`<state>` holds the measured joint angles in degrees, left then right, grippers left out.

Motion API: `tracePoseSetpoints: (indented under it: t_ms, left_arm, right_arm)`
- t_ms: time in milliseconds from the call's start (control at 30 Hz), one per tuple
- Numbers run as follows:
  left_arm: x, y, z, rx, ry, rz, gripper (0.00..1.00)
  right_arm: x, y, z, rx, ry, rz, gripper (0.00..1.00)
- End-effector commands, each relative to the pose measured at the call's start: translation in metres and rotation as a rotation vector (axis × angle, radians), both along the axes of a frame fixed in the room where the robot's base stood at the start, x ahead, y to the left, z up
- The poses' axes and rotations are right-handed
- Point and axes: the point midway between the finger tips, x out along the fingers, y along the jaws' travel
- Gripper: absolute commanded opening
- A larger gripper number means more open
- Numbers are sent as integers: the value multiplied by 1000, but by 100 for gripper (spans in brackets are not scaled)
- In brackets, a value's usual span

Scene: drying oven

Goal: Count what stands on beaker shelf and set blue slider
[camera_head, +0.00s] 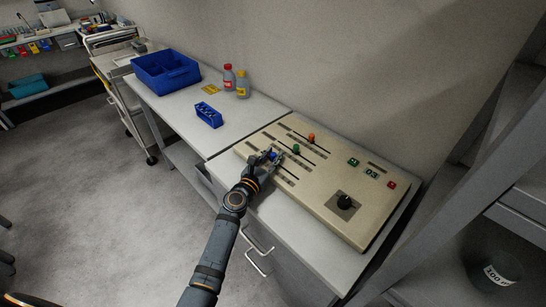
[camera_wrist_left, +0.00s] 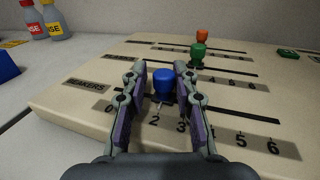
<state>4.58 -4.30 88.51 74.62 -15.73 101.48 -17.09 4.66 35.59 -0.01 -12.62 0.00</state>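The blue slider (camera_head: 273,155) is the nearest of three sliders on a beige control panel (camera_head: 318,203). In the left wrist view the blue slider knob (camera_wrist_left: 163,84) stands upright on its track, close to the number 2. A label reading "BEAKERS" (camera_wrist_left: 88,85) is at the track's left end. My left gripper (camera_wrist_left: 160,72) is open, with one finger on each side of the knob; a narrow gap shows on the left, and contact on the right is unclear. A beaker marked "100" (camera_head: 494,272) stands on a shelf at the lower right. My right gripper is not in view.
A green slider (camera_wrist_left: 198,53) and an orange slider (camera_wrist_left: 202,35) stand behind the blue one. A blue bin (camera_head: 164,72), a small blue rack (camera_head: 209,115) and two bottles are on the left table.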

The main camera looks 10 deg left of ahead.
Motion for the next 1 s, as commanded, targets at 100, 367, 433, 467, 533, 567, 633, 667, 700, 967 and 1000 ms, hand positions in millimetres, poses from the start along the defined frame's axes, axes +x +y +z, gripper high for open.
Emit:
tracePoseSetpoints:
  t_ms: [100, 367, 433, 467, 533, 567, 633, 667, 700, 967, 1000]
  left_arm:
    - [0, 0, 0, 0, 0, 0, 42]
    - [-2, 0, 0, 0, 0, 0, 42]
    - [-8, 2, -1, 1, 1, 0, 42]
    - [-13, 3, -1, 2, 1, 0, 42]
    - [-26, 7, -1, 1, 2, -1, 42]
    - [-34, 9, -2, 3, 2, 0, 42]
    - [-51, 13, -1, 3, 2, -1, 42]
    - [-59, 15, -2, 2, 4, -1, 42]
    - [-68, 18, -1, 3, 3, -1, 42]
    - [-110, 29, 0, 2, 0, 0, 42]
    - [-113, 30, 0, 1, 1, 0, 42]
  right_arm:
    - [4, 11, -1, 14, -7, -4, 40]
    - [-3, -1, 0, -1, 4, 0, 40]
    - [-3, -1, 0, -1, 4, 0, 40]
    - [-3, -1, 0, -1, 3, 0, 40]
    - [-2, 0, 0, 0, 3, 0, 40]
    - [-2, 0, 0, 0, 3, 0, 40]
    - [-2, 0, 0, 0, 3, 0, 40]
    - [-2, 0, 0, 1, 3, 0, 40]
    - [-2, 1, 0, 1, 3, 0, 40]
    - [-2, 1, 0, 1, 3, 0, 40]
    - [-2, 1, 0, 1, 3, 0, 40]
